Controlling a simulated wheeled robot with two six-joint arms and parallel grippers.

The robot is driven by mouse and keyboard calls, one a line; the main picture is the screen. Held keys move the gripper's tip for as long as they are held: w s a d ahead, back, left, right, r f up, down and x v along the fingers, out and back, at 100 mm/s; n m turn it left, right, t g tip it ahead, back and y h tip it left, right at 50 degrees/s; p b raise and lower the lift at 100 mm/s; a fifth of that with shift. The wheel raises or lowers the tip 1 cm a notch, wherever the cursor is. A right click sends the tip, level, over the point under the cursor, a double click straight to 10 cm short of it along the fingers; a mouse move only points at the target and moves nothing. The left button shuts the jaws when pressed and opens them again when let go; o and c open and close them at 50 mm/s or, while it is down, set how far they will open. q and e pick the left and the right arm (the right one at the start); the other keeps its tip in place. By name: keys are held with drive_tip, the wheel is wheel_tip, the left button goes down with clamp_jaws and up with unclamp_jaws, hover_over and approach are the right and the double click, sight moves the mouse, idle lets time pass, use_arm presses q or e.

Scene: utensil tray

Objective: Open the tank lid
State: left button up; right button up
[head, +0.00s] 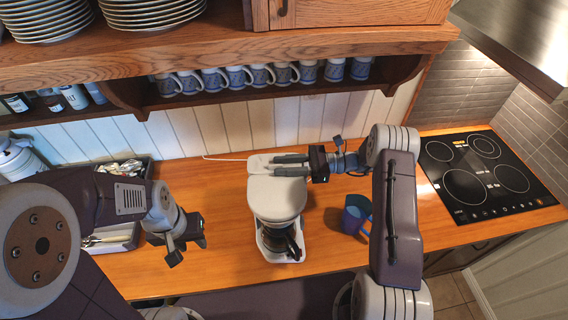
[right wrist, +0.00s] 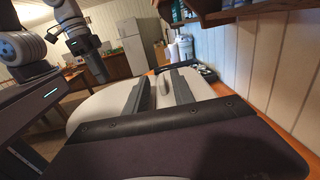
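The white coffee maker (head: 276,196) stands on the wooden counter, with a glass carafe (head: 282,243) at its front. Its pale tank lid (head: 258,163) is at the back of the machine and looks closed; it also shows in the right wrist view (right wrist: 196,82). My right gripper (head: 275,165) reaches in from the right over the back of the machine. Its two fingers are apart, and a small pale raised piece (right wrist: 164,84) shows between them; contact cannot be told. My left gripper (head: 187,248) hangs left of the coffee maker, away from it; its opening is unclear.
A blue cup (head: 356,216) stands right of the coffee maker, near my right arm. A utensil tray (head: 112,238) is at the left, partly behind my left arm. A shelf with several mugs (head: 238,77) overhangs the back. A black cooktop (head: 486,176) lies at the right.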

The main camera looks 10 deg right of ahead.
drive_tip(key=shift+w, duration=0.15)
clamp_jaws()
idle(1.1)
